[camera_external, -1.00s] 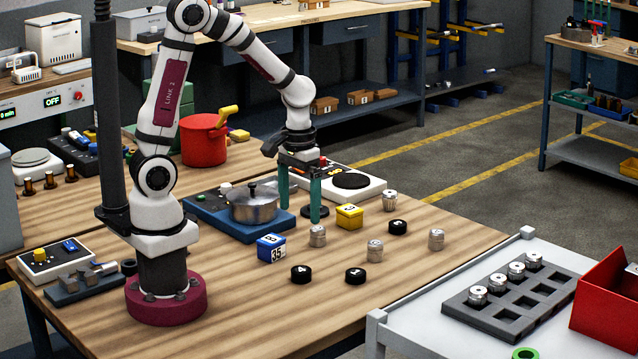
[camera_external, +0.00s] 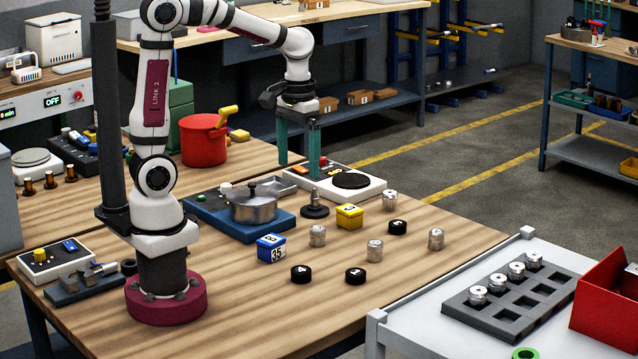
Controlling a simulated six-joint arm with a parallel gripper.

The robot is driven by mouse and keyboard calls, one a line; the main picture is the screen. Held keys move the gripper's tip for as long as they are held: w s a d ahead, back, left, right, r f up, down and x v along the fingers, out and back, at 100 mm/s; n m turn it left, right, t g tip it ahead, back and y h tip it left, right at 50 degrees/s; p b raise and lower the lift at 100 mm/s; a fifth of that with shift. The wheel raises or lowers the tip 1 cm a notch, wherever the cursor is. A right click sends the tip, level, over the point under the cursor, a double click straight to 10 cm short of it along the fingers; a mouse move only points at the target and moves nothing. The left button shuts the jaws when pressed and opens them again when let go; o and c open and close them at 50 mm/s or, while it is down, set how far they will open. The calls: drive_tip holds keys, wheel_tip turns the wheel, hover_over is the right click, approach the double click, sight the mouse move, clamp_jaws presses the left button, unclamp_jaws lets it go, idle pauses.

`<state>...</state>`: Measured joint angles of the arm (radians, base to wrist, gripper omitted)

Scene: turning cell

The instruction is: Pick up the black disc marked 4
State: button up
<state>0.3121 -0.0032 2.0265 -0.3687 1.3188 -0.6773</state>
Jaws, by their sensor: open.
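A black disc whose mark looks like a 4 (camera_external: 301,274) lies flat on the wooden table, in front of the blue-and-white block. A second black disc (camera_external: 355,276) lies to its right, and a third black disc (camera_external: 397,227) lies farther back to the right. The small marks on these two are hard to read. My gripper (camera_external: 299,170) is open and empty, pointing down with teal fingers. It is raised above the back of the table, well behind and above the three discs.
A black knobbed piece (camera_external: 314,206) stands below my gripper. A pot (camera_external: 253,204) on a blue base and a white hotplate unit (camera_external: 362,185) are nearby. Blue (camera_external: 271,248) and yellow (camera_external: 349,217) blocks and several metal cylinders stand around the discs. The front table area is clear.

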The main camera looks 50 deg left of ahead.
drive_tip(key=s+a+m, duration=0.2)
drive_tip(key=s+a, duration=0.4)
drive_tip(key=a, duration=0.1)
drive_tip(key=shift+s+r+y, duration=0.2)
drive_tip(key=shift+s+y, duration=0.05)
drive_tip(key=shift+y, duration=0.15)
drive_tip(key=s+a+f+m, duration=0.1)
drive_tip(key=s, duration=0.2)
drive_tip(key=s+a+m, duration=0.1)
drive_tip(key=s+a, duration=0.1)
drive_tip(key=s, duration=0.1)
drive_tip(key=s+a+f+m+y, duration=0.1)
drive_tip(key=s+a, duration=0.1)
drive_tip(key=shift+s+a+f+m, duration=0.25)
drive_tip(key=shift+s+f+m, duration=0.05)
drive_tip(key=shift+s, duration=0.1)
drive_tip(key=shift+c, duration=1)
